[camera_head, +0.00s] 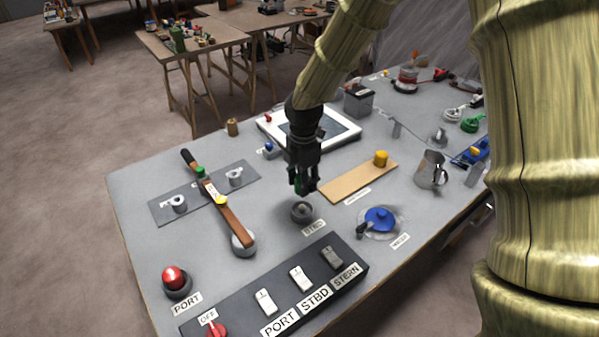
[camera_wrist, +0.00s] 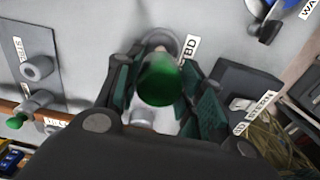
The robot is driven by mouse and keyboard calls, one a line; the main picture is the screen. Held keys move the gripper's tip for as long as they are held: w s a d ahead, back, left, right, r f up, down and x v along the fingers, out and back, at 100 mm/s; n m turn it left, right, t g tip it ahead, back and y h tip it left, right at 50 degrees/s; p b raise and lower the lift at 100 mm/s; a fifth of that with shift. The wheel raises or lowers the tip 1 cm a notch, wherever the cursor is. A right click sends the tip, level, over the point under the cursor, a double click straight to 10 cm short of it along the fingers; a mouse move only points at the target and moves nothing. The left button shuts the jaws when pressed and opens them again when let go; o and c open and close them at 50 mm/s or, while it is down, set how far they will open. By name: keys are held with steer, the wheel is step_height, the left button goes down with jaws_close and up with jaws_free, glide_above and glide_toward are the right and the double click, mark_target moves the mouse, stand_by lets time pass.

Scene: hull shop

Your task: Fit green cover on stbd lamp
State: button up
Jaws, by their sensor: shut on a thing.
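My gripper (camera_head: 303,188) is shut on the green cover (camera_wrist: 162,80), a rounded green piece between the pads in the wrist view. In the head view the cover is mostly hidden by the fingers. The stbd lamp (camera_head: 302,212) is a grey round base beside a STBD label. The gripper and cover are just above it, seemingly slightly apart, though contact is hard to judge. In the wrist view the lamp's grey rim (camera_wrist: 158,40) shows past the cover, which hides much of it.
The port lamp with a red cover (camera_head: 173,276) stands front left. A switch panel (camera_head: 232,314) lies along the front edge. A wooden lever (camera_head: 232,222) lies left of the lamp. A wooden board (camera_head: 345,184) with a yellow piece (camera_head: 381,157) and a blue-lidded item (camera_head: 379,219) are to the right.

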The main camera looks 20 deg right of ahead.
steer(key=b, duration=0.4)
glide_above(302, 205)
steer(key=shift+f, duration=2.25)
steer(key=shift+d+p, duration=0.1)
steer(key=shift+p, duration=0.2)
steer(key=shift+f, duration=0.25)
steer(key=shift+f+p, duration=0.7)
steer(key=shift+f, duration=1.25)
stand_by(1.8)
steer(key=o, duration=0.9)
steer(key=shift+o, duration=0.2)
steer(key=o, duration=0.4)
